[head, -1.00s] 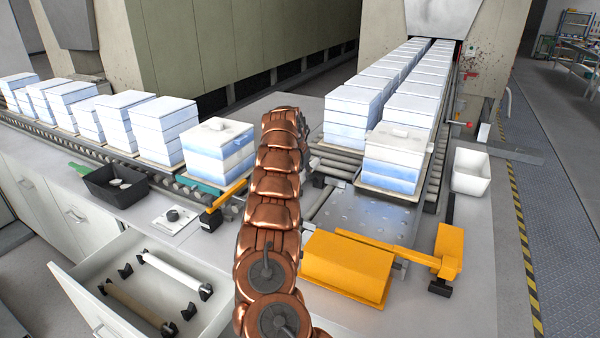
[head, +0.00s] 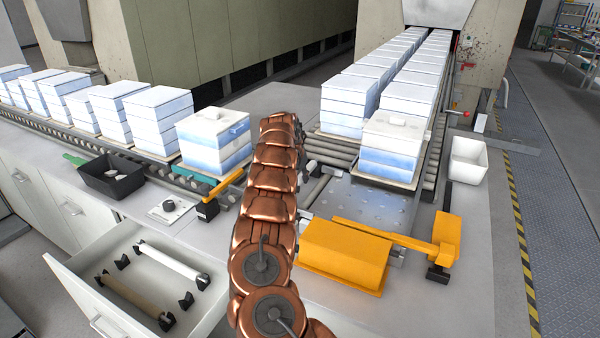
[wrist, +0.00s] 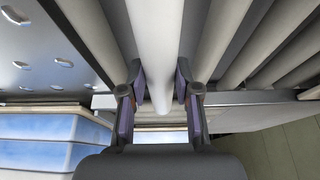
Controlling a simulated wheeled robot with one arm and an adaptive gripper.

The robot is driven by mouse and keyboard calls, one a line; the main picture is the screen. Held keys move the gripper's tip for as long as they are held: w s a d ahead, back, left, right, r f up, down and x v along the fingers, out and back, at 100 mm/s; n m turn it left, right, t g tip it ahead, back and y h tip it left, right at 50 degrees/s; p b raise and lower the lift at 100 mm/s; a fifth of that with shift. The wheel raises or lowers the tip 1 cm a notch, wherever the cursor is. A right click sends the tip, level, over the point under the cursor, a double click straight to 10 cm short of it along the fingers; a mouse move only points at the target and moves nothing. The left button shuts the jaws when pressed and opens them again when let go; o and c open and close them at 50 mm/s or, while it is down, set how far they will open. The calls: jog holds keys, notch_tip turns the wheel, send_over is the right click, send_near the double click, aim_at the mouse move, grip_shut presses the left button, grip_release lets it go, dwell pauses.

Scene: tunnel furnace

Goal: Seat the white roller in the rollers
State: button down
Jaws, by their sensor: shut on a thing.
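My gripper (wrist: 158,92) shows in the wrist view with its two fingers on either side of a white roller (wrist: 153,45), shut on it. The roller lies lengthwise in the picture, its near end between the fingers. It is beside the grey rollers (wrist: 232,40) of the conveyor. I cannot tell whether its far end rests in a seat. The conveyor rollers (head: 326,147) show right of the arm.
A perforated metal plate (head: 370,205) and an orange housing (head: 345,255) lie right of my arm. White block stacks (head: 392,150) stand close to the rollers. An open drawer (head: 75,280) holds a pale roller (head: 172,263) and a tan roller (head: 133,297) on black supports.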

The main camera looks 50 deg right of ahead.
jog(key=shift+f+b, duration=0.75)
jog(key=shift+f, duration=0.95)
jog(key=c, duration=0.7)
grip_release()
jog(key=shift+c, duration=0.2)
jog(key=v, duration=1.2)
